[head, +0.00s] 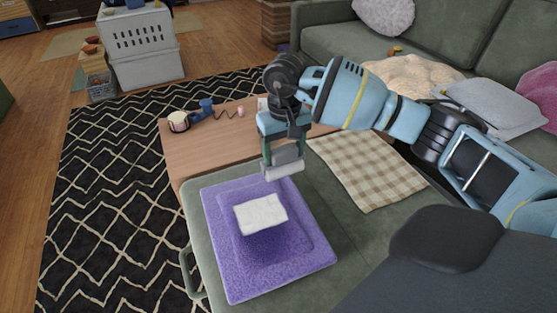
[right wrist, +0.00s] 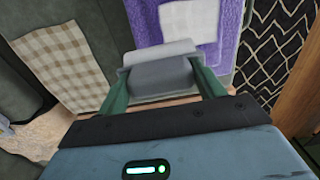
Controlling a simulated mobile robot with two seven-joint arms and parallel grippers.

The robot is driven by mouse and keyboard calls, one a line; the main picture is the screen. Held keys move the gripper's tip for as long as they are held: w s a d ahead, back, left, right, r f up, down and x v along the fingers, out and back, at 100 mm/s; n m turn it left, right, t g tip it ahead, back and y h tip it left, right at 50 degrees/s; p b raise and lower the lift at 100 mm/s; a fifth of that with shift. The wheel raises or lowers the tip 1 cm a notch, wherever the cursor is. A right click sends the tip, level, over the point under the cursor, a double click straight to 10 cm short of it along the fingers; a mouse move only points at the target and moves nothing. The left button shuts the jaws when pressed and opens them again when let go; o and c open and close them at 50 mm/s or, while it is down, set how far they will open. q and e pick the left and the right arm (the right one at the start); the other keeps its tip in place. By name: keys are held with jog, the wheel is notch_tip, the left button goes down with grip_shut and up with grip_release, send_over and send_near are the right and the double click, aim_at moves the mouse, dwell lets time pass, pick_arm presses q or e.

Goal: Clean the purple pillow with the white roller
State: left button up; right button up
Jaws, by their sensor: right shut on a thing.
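The purple pillow (head: 222,268) lies flat on the green sofa section, with a smaller raised purple square in its middle. A white cloth-like patch (head: 262,214) rests on its centre. My right gripper (head: 283,160) is shut on the white roller (head: 284,171), holding it near the pillow's far right edge. In the right wrist view, the green fingers of the right gripper (right wrist: 162,84) clasp the roller's grey body, and its pale cylinder (right wrist: 163,52) is beside the purple pillow (right wrist: 228,45). Whether the roller touches the pillow cannot be told. My left gripper is not in view.
A beige checked cloth (head: 368,172) lies right of the pillow. A wooden table (head: 205,150) behind holds a cup (head: 178,121) and a blue object (head: 206,107). A grey sofa with cushions (head: 490,105) stands at the back right. A black patterned rug (head: 110,190) covers the left floor.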

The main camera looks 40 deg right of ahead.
aim_at(281, 163)
jog(key=shift+w+r, duration=0.1)
jog(key=shift+w, duration=0.3)
notch_tip(281, 163, down, 2)
jog(key=shift+s+f+b, duration=0.1)
jog(key=shift+b, duration=0.5)
jog(key=shift+f+b, duration=0.55)
jog(key=shift+f, duration=0.3)
jog(key=shift+f+b, duration=0.4)
jog(key=shift+f, duration=0.2)
jog(key=shift+a, duration=0.1)
